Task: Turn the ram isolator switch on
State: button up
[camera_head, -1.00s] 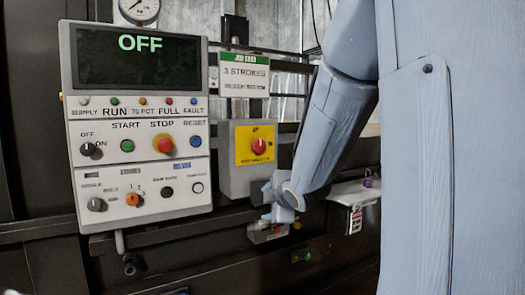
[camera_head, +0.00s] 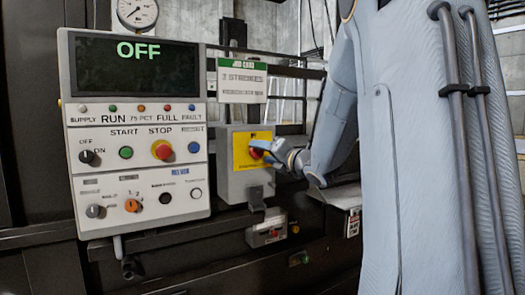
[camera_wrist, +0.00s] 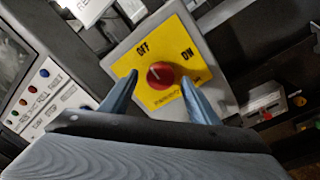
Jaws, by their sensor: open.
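The ram isolator switch is a red round knob (camera_wrist: 161,75) on a yellow plate (camera_wrist: 152,98) marked OFF and ON, on a grey box. In the wrist view its pale pointer mark is nearer OFF than ON. My gripper (camera_wrist: 160,88) is open, with one blue finger on each side of the knob. I cannot tell whether either finger touches it. In the head view my gripper (camera_head: 270,152) is at the plate's right side and partly hides the red knob (camera_head: 256,149).
The control panel (camera_head: 140,225) stands left of the switch box, with knobs and buttons; its display (camera_head: 137,80) reads OFF. A job card (camera_head: 242,82) hangs above the box.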

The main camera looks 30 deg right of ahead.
jog(key=shift+w+a, duration=0.1)
jog(key=shift+w, duration=0.35)
jog(key=shift+c, duration=0.2)
jog(key=c, duration=1)
